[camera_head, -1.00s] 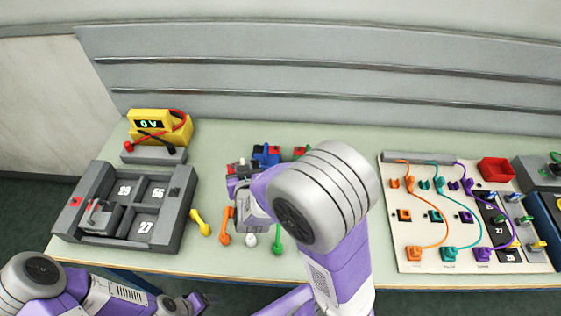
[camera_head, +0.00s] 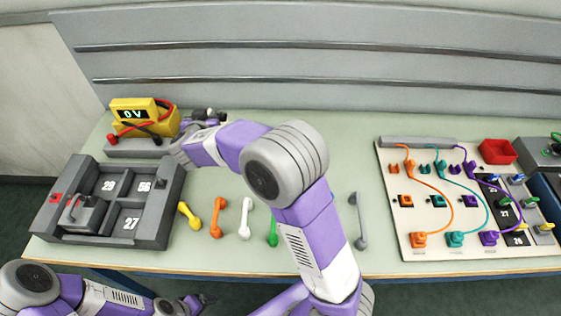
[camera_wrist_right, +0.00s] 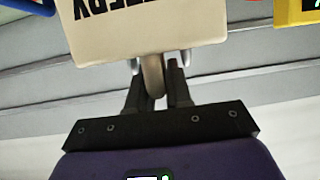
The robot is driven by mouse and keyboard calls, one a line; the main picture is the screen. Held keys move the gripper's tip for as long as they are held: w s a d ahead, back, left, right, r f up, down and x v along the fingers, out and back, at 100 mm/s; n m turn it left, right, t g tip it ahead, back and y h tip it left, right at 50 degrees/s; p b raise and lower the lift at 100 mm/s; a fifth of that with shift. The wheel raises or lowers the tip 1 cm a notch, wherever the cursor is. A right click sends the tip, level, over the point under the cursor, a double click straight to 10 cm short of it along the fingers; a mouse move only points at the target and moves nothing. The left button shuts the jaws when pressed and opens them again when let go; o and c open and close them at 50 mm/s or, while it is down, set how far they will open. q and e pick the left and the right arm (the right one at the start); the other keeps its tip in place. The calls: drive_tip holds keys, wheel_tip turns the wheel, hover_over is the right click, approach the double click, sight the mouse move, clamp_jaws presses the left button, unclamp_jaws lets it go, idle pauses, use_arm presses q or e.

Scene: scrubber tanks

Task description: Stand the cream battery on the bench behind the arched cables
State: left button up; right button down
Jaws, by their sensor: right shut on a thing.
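My right gripper (camera_wrist_right: 152,85) is shut on the handle of the cream battery (camera_wrist_right: 150,32) in the right wrist view, where upside-down lettering shows on its face. In the head view my right gripper (camera_head: 210,118) is at the back of the bench, right of the yellow meter; the battery cannot be made out there. Arched cables in orange (camera_head: 444,195), teal (camera_head: 480,195) and purple (camera_head: 464,158) run over the white board at right. My left gripper (camera_head: 203,302) is low at the front edge; its jaws are too small to judge.
The yellow meter (camera_head: 132,111) has red and black leads. A grey tray (camera_head: 60,222) with numbered compartments stands at left. Several coloured bone-shaped pieces, one orange (camera_head: 217,217), lie along the front. A red box (camera_head: 497,151) is behind the board. The back middle is clear.

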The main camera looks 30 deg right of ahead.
drive_tip(key=shift+w+d+f+m+h+b, duration=0.15)
drive_tip(key=shift+w+b, duration=0.2)
drive_tip(key=shift+w, duration=0.4)
drive_tip(key=shift+w+d+m+h+b, duration=0.15)
drive_tip(key=shift+w+b, duration=0.15)
drive_tip(key=shift+w, duration=0.45)
wheel_tip(320, 180, down, 10)
drive_tip(key=b, duration=0.4)
drive_tip(key=shift+a+b, duration=0.1)
drive_tip(key=shift+b, duration=0.25)
drive_tip(key=c, duration=1.5)
unclamp_jaws()
drive_tip(key=shift+s+f, duration=0.1)
drive_tip(key=shift+f, duration=0.2)
drive_tip(key=o, duration=0.5)
drive_tip(key=shift+c, duration=0.2)
drive_tip(key=shift+r, duration=0.1)
